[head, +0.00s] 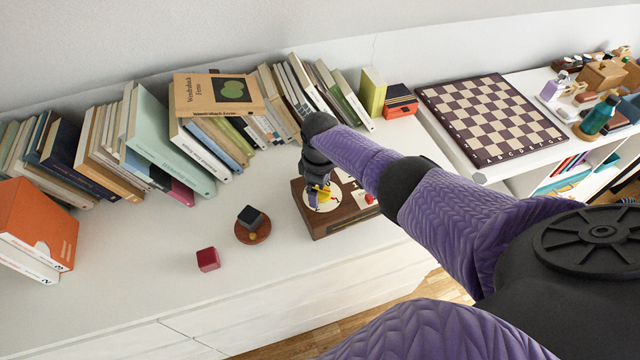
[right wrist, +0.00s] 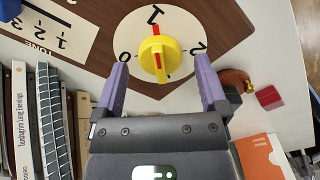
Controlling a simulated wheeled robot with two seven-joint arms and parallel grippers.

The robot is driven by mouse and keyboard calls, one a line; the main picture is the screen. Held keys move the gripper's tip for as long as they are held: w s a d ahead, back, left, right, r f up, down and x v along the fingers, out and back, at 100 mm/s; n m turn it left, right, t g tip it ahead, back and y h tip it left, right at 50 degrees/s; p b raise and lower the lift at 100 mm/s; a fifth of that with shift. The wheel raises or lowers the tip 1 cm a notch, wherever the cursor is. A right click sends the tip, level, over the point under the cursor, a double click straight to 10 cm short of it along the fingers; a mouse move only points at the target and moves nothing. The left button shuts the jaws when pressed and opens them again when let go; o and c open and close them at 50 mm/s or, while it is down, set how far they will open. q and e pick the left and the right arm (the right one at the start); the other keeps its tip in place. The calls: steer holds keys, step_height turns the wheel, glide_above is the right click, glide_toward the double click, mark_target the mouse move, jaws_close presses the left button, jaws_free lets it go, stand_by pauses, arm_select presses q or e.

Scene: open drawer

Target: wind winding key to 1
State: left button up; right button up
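The winding key is a yellow knob with a red stripe (right wrist: 158,60). It sits on a round white dial (right wrist: 182,23) marked 0, 1 and 2. Its ridge and stripe run roughly along the line towards the 1, where a red mark also shows. The dial is on a brown wooden box (head: 335,227) on the white cabinet top. My right gripper (right wrist: 162,72) is open, its purple fingers on either side of the key with gaps visible. In the head view, my right gripper (head: 318,183) reaches down over the dial and partly hides it. My left gripper is not in view.
Rows of books (head: 165,145) line the wall behind the box. A chessboard (head: 490,115) lies to the right.

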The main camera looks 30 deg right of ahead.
steer(key=shift+r, duration=0.2)
step_height(320, 180, up, 9)
steer(key=p, duration=0.5)
steer(key=shift+r, duration=0.25)
